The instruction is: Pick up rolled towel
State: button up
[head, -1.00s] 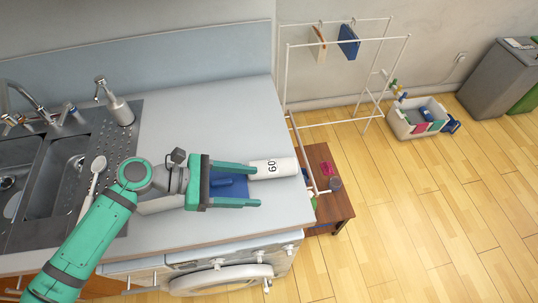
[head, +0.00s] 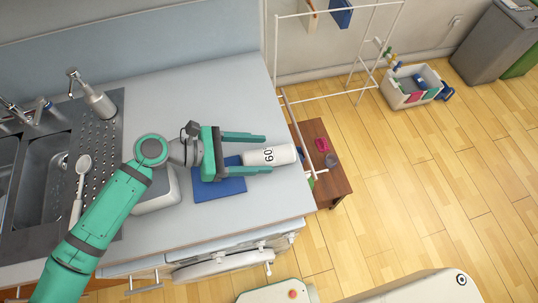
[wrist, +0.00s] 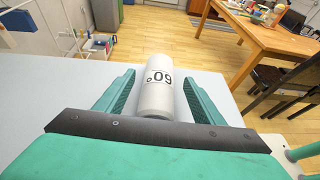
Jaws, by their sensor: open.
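The rolled towel (head: 285,154) is a white cylinder marked "60". It lies on the light counter near its right edge in the head view. In the wrist view the towel (wrist: 157,80) lies lengthwise between my two green fingers, pointing away from the palm. My gripper (head: 266,153) is open, with one finger on each side of the towel. The wrist view shows my gripper (wrist: 158,88) with a small gap between the towel and each finger. The towel's near end is close to the dark palm bar.
A blue cloth (head: 219,187) lies flat on the counter under my gripper, beside a white container (head: 160,196). The sink with a soap dispenser (head: 98,100) is at left. A white drying rack (head: 335,92) and low brown table (head: 333,185) stand beyond the counter's right edge.

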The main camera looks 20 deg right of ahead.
aim_at(274, 155)
jog(key=x, duration=0.5)
jog(key=shift+f, duration=0.3)
jog(key=c, duration=1.2)
